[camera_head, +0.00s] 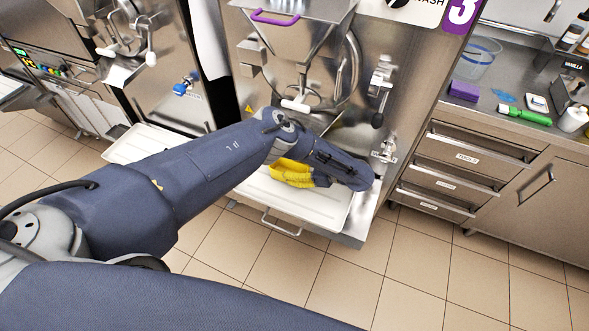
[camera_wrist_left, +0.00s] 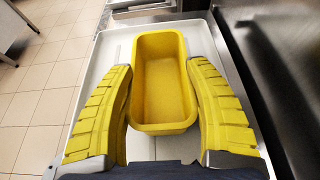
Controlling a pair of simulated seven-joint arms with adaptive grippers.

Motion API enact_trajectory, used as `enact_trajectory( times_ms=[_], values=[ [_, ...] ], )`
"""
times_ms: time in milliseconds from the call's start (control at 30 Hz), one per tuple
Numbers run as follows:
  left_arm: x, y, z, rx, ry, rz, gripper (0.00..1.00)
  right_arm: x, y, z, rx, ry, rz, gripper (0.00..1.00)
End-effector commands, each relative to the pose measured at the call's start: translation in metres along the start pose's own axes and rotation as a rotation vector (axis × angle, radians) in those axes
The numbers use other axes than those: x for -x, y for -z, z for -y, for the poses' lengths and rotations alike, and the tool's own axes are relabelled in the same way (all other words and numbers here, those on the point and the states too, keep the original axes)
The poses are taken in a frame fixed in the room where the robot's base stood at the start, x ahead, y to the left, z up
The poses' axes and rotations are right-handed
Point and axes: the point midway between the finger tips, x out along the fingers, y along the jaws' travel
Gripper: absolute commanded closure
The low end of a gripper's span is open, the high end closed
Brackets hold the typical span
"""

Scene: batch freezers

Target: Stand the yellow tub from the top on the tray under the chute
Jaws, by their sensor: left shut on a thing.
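The yellow tub (camera_wrist_left: 165,85) is upright and empty in the left wrist view, between the ribbed yellow fingers of my left gripper (camera_wrist_left: 161,68). The left gripper is shut on the tub's long sides. The tub is at the white tray (camera_head: 312,207), whose rim surrounds it in the left wrist view; I cannot tell whether its base touches the tray. In the head view my left gripper (camera_head: 292,173) is low over the tray, below the machine's front, and my forearm hides most of the tub. My right gripper is not in view.
The freezer front (camera_head: 250,85) with a white-handled lever (camera_head: 296,105) stands behind and above the tray. A second machine (camera_head: 165,60) with its own tray is at the left. A counter with drawers (camera_head: 465,157) is at the right. The tray's front part is bare.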

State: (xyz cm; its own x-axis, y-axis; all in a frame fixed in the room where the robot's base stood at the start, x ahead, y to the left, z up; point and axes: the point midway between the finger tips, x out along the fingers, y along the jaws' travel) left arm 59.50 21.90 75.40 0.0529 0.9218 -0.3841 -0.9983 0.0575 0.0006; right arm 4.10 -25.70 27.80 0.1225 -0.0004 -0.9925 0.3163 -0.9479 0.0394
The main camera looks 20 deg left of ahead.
Motion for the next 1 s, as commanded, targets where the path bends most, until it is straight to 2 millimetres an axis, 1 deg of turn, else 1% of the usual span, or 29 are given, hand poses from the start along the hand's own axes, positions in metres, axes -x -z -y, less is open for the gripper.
enact_trajectory(
  times_ms=[200, 533, 567, 700, 733, 767, 1000],
  values=[
    [-0.0020, 0.0027, 0.0044, 0.001, 0.000, 0.001, 0.76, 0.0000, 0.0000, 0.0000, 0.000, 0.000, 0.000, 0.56],
    [-0.0024, 0.0044, 0.0041, 0.001, 0.000, 0.001, 0.76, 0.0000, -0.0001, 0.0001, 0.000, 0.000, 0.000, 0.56],
    [-0.0024, 0.0045, 0.0042, 0.001, 0.000, 0.001, 0.43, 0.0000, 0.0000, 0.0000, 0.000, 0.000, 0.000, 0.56],
    [-0.0024, 0.0042, 0.0042, 0.001, 0.000, 0.000, 0.27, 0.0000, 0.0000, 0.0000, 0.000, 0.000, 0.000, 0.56],
    [-0.0023, 0.0042, 0.0042, 0.001, 0.000, 0.000, 0.23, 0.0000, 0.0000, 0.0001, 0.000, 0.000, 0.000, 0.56],
    [-0.0023, 0.0042, 0.0042, 0.001, 0.000, 0.000, 0.23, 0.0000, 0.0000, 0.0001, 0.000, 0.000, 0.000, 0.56],
    [-0.0022, 0.0035, 0.0044, 0.001, 0.000, 0.000, 0.23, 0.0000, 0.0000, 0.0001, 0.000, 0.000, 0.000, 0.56]
  ],
)
